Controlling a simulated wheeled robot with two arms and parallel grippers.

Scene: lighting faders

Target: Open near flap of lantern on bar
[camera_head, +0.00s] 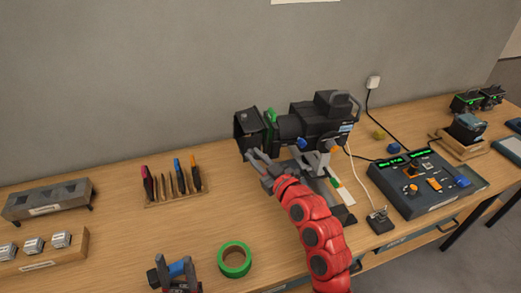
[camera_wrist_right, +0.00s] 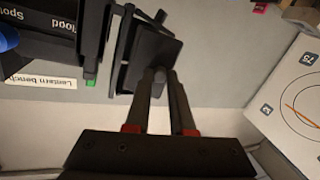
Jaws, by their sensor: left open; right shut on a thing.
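The black lantern (camera_head: 312,121) sits on a stand on the bench, with dark flaps (camera_head: 249,124) at its left end. My right gripper (camera_head: 256,158) reaches up from below to the near side of these flaps. In the right wrist view its fingertips (camera_wrist_right: 160,76) are shut on the edge of a dark flap plate (camera_wrist_right: 155,50). The fingers cover part of that edge, and the flap's exact angle is hard to tell. My left gripper (camera_head: 174,264) is open at the bottom of the head view, low over the bench and apart from the lantern.
A green tape roll (camera_head: 222,262) lies right of my left gripper. A rack of coloured gels (camera_head: 174,186) stands behind it. A fader desk (camera_head: 424,184) is right of the lantern. A white cable (camera_head: 355,166) hangs beside the stand. The bench between rack and lantern is clear.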

